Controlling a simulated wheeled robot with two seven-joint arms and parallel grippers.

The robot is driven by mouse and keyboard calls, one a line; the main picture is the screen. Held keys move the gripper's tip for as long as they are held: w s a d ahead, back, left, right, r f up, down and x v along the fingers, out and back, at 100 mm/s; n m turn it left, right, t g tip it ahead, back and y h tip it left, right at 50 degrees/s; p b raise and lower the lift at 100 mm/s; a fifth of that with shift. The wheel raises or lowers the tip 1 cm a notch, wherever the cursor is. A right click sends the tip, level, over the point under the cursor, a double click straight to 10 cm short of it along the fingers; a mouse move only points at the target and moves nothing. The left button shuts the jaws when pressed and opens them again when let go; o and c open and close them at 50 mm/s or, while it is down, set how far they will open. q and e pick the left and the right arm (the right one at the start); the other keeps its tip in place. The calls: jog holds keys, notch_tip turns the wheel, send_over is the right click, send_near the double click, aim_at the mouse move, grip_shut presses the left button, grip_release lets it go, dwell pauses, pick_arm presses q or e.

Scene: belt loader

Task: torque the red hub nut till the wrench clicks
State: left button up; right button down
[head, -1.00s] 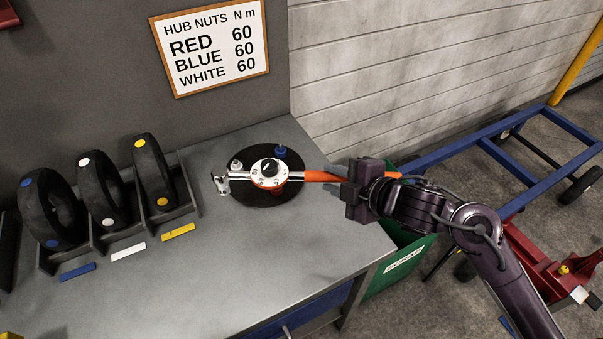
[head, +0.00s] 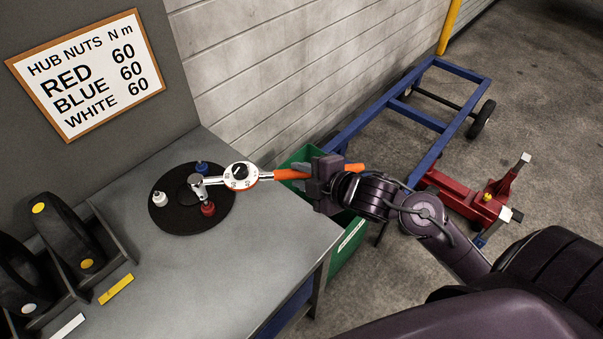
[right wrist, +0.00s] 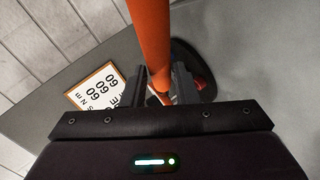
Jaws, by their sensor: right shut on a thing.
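The torque wrench has an orange handle (head: 283,174), a white dial (head: 241,176) and a metal head (head: 197,183). My right gripper (head: 324,178) is shut on the handle, which also shows in the right wrist view (right wrist: 152,40). The red hub nut (head: 208,208) stands on the round black hub plate (head: 183,222). The wrench head is over the plate between the red and blue nuts, and looks apart from the red nut. The blue nut (head: 202,168) is behind the head; the white nut (head: 159,198) is left. My left gripper is not in view.
The grey bench (head: 255,235) is bare in front of the plate. A rack with dark rings (head: 62,236) stands at left. A green bin (head: 345,243) is beside the bench, below my right arm. A torque sign (head: 85,74) reads 60 for red.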

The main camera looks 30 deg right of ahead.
jog(key=shift+w+d+r+n+y+p, duration=0.15)
jog(key=shift+w+p, duration=0.1)
jog(key=shift+w, duration=0.15)
jog(key=shift+w+d+r+n+y+p, duration=0.15)
jog(key=shift+w+p, duration=0.1)
jog(key=shift+w, duration=0.15)
jog(key=w+f+n+g+y+b, duration=0.3)
jog(key=w+n+g+y+b, duration=0.3)
jog(key=w+b, duration=0.5)
jog(key=shift+w+d+n, duration=0.2)
jog(key=shift+w+n, duration=0.7)
jog(key=shift+w, duration=1.25)
jog(key=shift+r, duration=0.1)
jog(key=shift+f+b, duration=1.05)
jog(key=shift+f, duration=0.1)
jog(key=shift+s, duration=0.1)
